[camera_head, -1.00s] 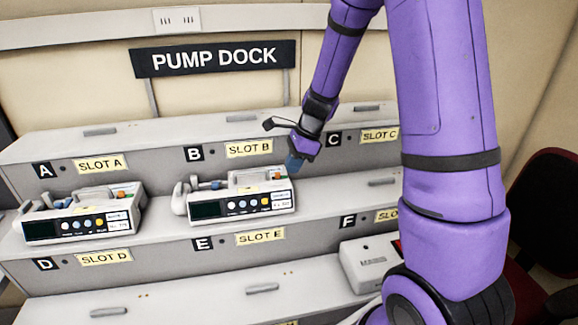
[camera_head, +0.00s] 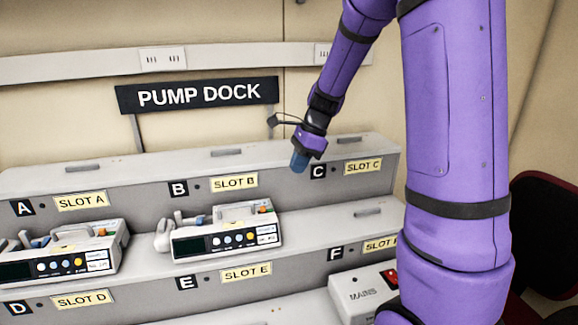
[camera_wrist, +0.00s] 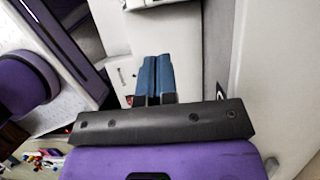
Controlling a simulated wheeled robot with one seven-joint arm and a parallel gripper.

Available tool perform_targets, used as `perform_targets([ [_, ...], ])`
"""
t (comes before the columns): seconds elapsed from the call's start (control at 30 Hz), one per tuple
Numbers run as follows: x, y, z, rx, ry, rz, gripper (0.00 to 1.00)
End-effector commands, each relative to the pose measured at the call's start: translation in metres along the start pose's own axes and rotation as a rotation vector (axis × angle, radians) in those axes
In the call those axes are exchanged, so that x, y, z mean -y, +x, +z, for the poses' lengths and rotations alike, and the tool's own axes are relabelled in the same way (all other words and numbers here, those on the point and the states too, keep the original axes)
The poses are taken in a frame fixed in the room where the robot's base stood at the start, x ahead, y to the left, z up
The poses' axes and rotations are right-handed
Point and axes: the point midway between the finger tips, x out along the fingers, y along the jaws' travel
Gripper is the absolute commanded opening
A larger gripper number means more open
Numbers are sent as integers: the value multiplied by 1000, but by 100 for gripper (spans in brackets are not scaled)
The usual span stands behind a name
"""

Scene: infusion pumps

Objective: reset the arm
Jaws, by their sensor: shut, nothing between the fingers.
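My purple arm reaches in from the upper right in the head view. My gripper (camera_head: 300,162) hangs in front of the dock's top tier, between the B plate and the C plate, with its blue fingers pointing down. It is to the upper right of the pump under SLOT B (camera_head: 222,233) and apart from it. In the wrist view the two blue fingers (camera_wrist: 154,80) lie side by side, closed with nothing between them. A second pump (camera_head: 70,253) stands under SLOT A, cut by the left edge.
The stepped grey dock (camera_head: 320,222) has a bare shelf under SLOT C. A white MAINS box (camera_head: 350,293) with a red switch stands at the lower right. A PUMP DOCK sign (camera_head: 198,95) hangs on the wall behind. A dark red chair (camera_head: 550,215) stands at the right.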

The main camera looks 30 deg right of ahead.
Motion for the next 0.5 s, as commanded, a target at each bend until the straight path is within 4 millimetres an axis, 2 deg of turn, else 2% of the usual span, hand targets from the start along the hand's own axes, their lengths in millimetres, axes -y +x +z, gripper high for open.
perform_targets([
  [0.3, -4, -3, 3, -2, -26, -4, 0],
  [0.37, -9, -8, 8, -5, -70, -10, 0],
  [0.5, -34, -29, 25, -26, -259, -32, 0],
])
